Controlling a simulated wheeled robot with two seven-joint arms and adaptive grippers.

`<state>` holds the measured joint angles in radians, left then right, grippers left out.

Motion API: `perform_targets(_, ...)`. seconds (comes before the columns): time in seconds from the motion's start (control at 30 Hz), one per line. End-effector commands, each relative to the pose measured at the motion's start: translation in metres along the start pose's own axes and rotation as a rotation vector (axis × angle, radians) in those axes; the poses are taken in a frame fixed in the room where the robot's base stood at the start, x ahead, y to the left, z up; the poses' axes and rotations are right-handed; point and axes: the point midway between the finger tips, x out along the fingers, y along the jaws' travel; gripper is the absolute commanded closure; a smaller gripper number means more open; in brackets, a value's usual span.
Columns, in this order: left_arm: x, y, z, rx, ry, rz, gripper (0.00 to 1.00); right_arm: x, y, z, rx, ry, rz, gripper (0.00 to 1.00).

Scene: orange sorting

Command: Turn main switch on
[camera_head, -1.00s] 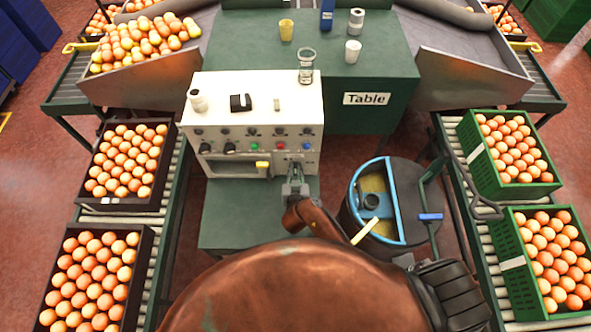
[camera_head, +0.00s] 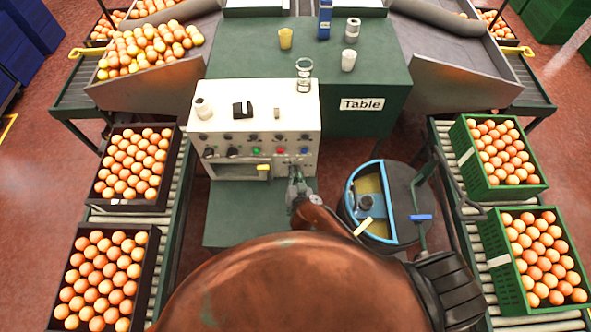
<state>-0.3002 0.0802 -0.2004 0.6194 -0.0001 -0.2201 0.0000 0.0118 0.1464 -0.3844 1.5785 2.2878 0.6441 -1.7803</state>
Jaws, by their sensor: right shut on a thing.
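The white control box (camera_head: 254,118) stands on the green table in the middle. Its front panel has rows of dark knobs, a green button (camera_head: 256,151), a red button (camera_head: 281,150) and a blue one at the right. My right gripper (camera_head: 294,172) is at the lower right of this panel, its fingers against the front. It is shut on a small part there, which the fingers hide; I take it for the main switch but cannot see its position. My left gripper is not in view.
A blue-rimmed round bin (camera_head: 349,204) stands right of my arm. Black crates of oranges (camera_head: 106,205) line the left conveyor, green crates (camera_head: 478,192) the right one. A glass (camera_head: 304,65) stands at the box's top right corner.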

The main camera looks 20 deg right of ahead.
Motion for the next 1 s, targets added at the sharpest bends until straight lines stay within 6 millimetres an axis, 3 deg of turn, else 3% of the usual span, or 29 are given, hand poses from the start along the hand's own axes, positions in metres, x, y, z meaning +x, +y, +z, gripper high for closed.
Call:
perform_targets(0.03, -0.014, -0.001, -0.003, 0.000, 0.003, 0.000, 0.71, -0.002, 0.001, -0.006, 0.024, 0.000, -0.010, 1.00)
perform_targets(0.1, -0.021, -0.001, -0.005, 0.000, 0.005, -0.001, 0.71, -0.002, 0.003, -0.005, 0.071, 0.000, -0.030, 1.00)
perform_targets(0.4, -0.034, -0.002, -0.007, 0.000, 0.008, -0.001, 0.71, 0.001, 0.011, 0.002, 0.324, 0.000, -0.135, 1.00)
perform_targets(0.67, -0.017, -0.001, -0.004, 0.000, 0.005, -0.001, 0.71, 0.003, 0.018, 0.009, 0.551, 0.001, -0.228, 1.00)
perform_targets(1.0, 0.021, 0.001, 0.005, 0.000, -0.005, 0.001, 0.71, 0.006, 0.023, 0.014, 0.793, 0.002, -0.328, 1.00)
